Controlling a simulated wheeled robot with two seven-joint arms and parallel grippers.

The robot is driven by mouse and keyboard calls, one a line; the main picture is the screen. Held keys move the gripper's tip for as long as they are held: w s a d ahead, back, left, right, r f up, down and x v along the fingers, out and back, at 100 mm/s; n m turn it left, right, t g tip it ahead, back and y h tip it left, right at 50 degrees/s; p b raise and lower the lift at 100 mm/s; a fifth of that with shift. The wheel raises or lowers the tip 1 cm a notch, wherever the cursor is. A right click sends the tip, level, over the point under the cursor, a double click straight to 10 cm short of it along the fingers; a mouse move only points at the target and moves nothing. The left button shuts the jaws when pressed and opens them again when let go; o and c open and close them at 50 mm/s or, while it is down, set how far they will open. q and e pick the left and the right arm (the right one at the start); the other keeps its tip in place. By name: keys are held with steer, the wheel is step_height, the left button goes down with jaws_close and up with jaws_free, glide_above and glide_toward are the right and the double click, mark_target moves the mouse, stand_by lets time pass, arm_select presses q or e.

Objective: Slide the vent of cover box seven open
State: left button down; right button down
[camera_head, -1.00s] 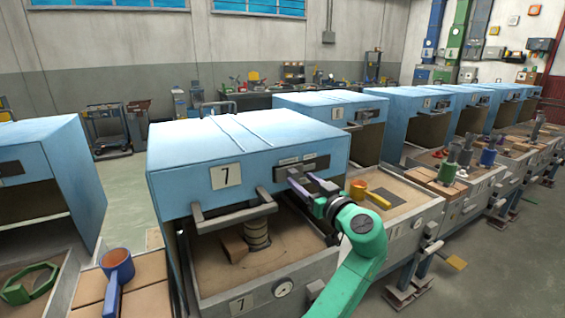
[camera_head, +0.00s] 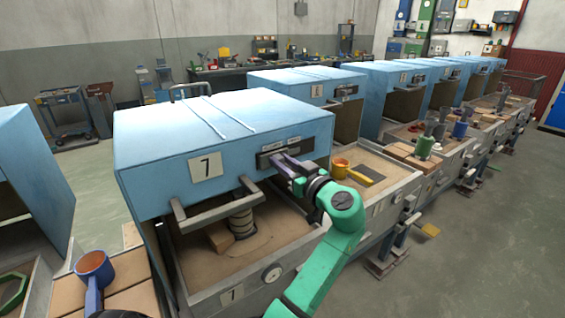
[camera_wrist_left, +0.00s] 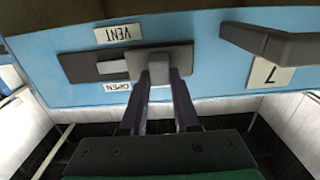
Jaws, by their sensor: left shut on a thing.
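Cover box seven (camera_head: 222,125) is a blue box with a number 7 plate and a front handle bar. Its vent is a dark plate (camera_head: 305,146) at the upper right of the front face. In the left wrist view the vent plate (camera_wrist_left: 76,67) shows upside down, with labels reading VENT and OPEN. A grey slider with a knob (camera_wrist_left: 158,62) sits at the plate's right end there, a lighter strip showing beside it. My left gripper (camera_head: 278,160) is shut on the knob; its fingers (camera_wrist_left: 158,80) flank it. My right gripper is not in view.
The box's handle bar (camera_head: 215,213) juts out just left of my gripper. Below is an open sand bed with a coiled post (camera_head: 241,218) and a gauge (camera_head: 272,273).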

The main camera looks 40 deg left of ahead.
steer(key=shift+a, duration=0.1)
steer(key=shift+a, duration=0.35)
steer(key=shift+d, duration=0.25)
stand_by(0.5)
